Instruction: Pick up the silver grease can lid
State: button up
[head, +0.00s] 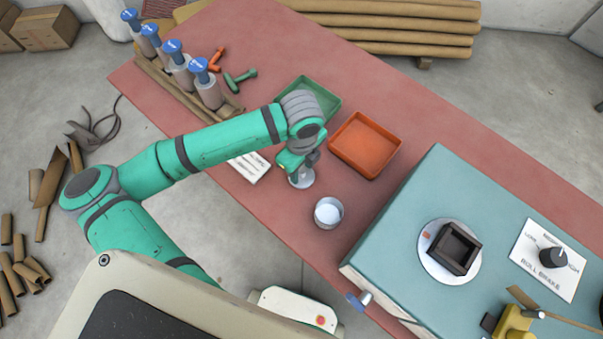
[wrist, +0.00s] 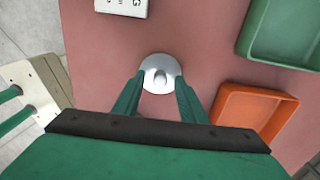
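The silver grease can lid (head: 302,181) is a round disc lying on the red table. In the wrist view the lid (wrist: 158,65) shows a small raised knob in its middle. My gripper (head: 299,166) is above the lid, pointing down. In the wrist view my gripper (wrist: 160,80) has its two green fingers apart, one on each side of the knob, with gaps between. I cannot tell how high the fingertips are above the disc. An open silver can (head: 328,213) with pale contents stands just right of and nearer than the lid.
An orange tray (head: 341,150) and a green tray (head: 329,108) lie beyond the lid. A white label card (head: 249,168) is to its left. A teal machine (head: 385,225) stands at right. Several blue-capped bottles (head: 207,88) and hand tools are at the far left.

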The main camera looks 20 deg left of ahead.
grip_shut()
jog(key=shift+r, duration=0.2)
